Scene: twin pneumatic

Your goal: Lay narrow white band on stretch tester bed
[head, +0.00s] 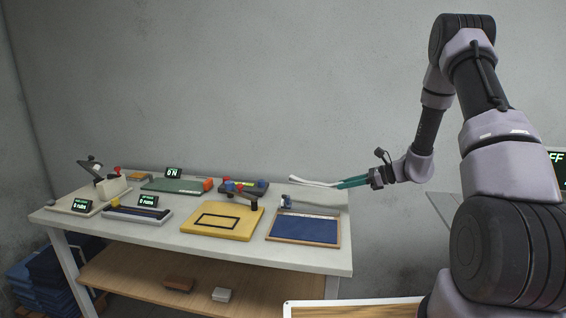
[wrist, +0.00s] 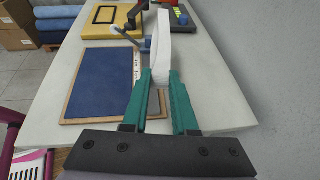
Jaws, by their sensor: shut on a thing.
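My gripper (head: 352,182) is shut on the narrow white band (head: 312,182) and holds it above the right end of the table. In the wrist view the green fingers of my gripper (wrist: 159,80) pinch the white band (wrist: 164,40), which extends away from me. A blue bed in a wooden frame (head: 305,228) lies on the table, left of and below my gripper. It also shows in the wrist view (wrist: 98,82), with a pale marked strip along its right side and a small grey-blue fixture at its far end. No label shows whether this is the stretch tester.
A yellow board with a black rectangle (head: 223,221) lies left of the blue bed. Behind it are a dark device with coloured knobs (head: 243,187) and a green board (head: 176,186). Several display devices stand farther left.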

